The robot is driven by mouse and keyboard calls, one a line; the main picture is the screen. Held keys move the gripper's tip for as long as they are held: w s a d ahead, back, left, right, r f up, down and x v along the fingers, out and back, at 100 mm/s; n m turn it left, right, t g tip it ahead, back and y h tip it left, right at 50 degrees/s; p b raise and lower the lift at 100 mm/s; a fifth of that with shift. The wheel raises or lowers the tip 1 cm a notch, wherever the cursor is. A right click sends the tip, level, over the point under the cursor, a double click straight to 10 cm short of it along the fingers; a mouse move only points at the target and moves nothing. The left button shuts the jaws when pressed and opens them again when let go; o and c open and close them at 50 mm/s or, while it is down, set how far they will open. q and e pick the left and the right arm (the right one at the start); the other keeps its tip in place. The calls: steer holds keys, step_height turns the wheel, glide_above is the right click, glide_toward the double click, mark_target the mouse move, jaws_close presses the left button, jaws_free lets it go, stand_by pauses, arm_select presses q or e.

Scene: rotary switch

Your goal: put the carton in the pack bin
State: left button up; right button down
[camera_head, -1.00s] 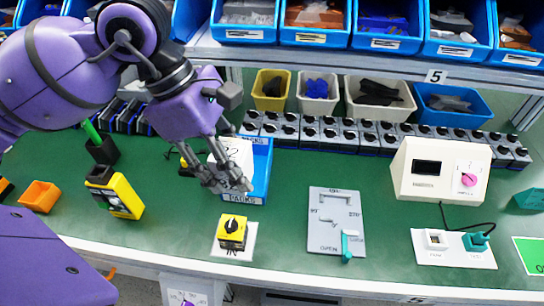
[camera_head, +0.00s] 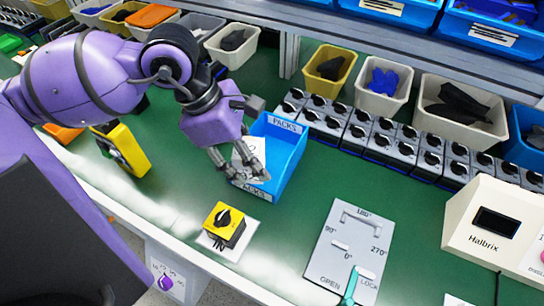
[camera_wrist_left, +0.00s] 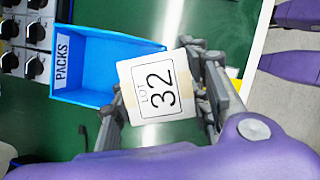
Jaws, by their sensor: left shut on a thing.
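The carton (camera_wrist_left: 152,87) is a small white box marked "LOT 32". My left gripper (camera_wrist_left: 162,98) is shut on it, with one finger at each side. In the head view the left gripper (camera_head: 244,170) holds the carton (camera_head: 252,149) at the left side of the pack bin. The pack bin (camera_head: 289,157) is a blue open tray labelled "PACKS" on the green bench. In the wrist view the pack bin (camera_wrist_left: 95,62) looks empty where its floor shows, and the carton overlaps its right edge. The carton's height above the bin is hard to tell. My right gripper is not in view.
A yellow rotary switch (camera_head: 224,225) sits on a white plate in front of the bin. A grey panel (camera_head: 330,262) with a teal lever lies to the right. Rows of grey switches (camera_head: 380,140) stand behind. A yellow-black device (camera_head: 122,148) is at left.

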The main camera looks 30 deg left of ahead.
arm_select(q)
steer(key=w, duration=0.1)
steer(key=w+f, duration=0.1)
steer(key=w, duration=0.2)
steer(key=shift+w+a+f, duration=0.15)
steer(key=shift+w+a, duration=0.2)
steer(key=shift+w, duration=0.05)
steer(key=w+f, duration=0.1)
steer(key=f, duration=0.1)
steer(key=w+f, duration=0.2)
steer(key=w+a+f, duration=0.1)
steer(key=w+f, duration=0.1)
steer(key=shift+w+f, duration=0.15)
steer(key=shift+f, duration=1.7)
steer(key=o, duration=0.8)
steer(key=shift+f, duration=0.15)
steer(key=shift+c, duration=0.2)
steer(key=o, duration=0.5)
steer(key=shift+c, duration=0.2)
steer(key=shift+r, duration=0.3)
steer(key=v, duration=1.2)
